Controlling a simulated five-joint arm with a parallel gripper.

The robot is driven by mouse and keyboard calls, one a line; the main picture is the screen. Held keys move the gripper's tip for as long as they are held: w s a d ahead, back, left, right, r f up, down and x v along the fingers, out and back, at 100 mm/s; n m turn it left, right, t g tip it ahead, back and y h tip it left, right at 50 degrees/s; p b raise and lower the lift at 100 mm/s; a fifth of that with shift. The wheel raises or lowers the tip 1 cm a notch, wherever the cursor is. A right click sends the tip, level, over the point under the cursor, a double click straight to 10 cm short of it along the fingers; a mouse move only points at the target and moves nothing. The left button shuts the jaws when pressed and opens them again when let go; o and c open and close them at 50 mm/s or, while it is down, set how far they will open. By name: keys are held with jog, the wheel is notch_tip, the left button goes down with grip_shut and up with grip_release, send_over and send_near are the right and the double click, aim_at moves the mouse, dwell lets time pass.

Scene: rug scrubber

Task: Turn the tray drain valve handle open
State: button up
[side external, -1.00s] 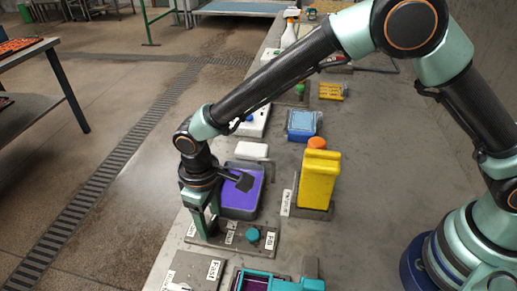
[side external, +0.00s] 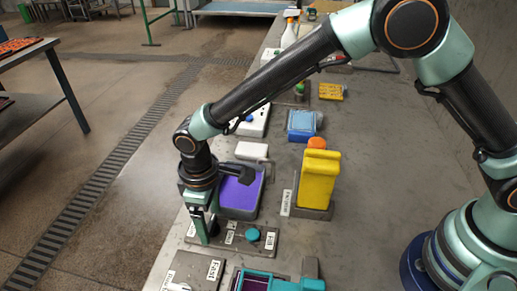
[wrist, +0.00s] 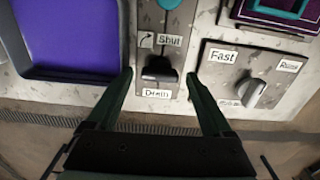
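The black drain valve handle (wrist: 160,70) sits on a grey panel (wrist: 151,20) in the wrist view, between a "Shut" label (wrist: 170,40) above and a "Drain" label (wrist: 157,93) below. An arrow label (wrist: 146,40) is beside "Shut". My gripper (wrist: 159,76) is open, with one fingertip on each side of the handle and visible gaps to it. In the side view my gripper (side external: 205,238) points down at the left part of the same panel (side external: 262,252); the handle is hidden there behind the fingers. A teal knob (side external: 253,234) is on the panel's right, near a "Fill" label.
A purple tray (side external: 240,194) lies just behind the panel, close to my wrist. A "Fast" panel (wrist: 221,85) with a grey knob (wrist: 252,93) is beside the right finger. A yellow jug (side external: 319,180) stands to the right. The bench edge is close on the left.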

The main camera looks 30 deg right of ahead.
aim_at(210, 222)
dwell(0.3)
jog(key=m, duration=0.4)
jog(key=shift+f+m, duration=0.1)
jog(key=shift+m, duration=0.2)
jog(key=m, duration=1.3)
notch_tip(210, 222, up, 12)
jog(key=d+r+n+t, duration=0.1)
jog(key=d+r, duration=0.2)
jog(key=d, duration=0.3)
jog(key=d+r+n+t, duration=0.1)
jog(key=d+r+n, duration=0.1)
jog(key=d+r, duration=0.2)
jog(key=d+r+n+t+y, duration=0.1)
jog(key=d+r, duration=0.2)
jog(key=d, duration=0.7)
jog(key=shift+s+d+r+n, duration=0.2)
jog(key=shift+s+r+n, duration=0.05)
jog(key=shift+s+n, duration=0.1)
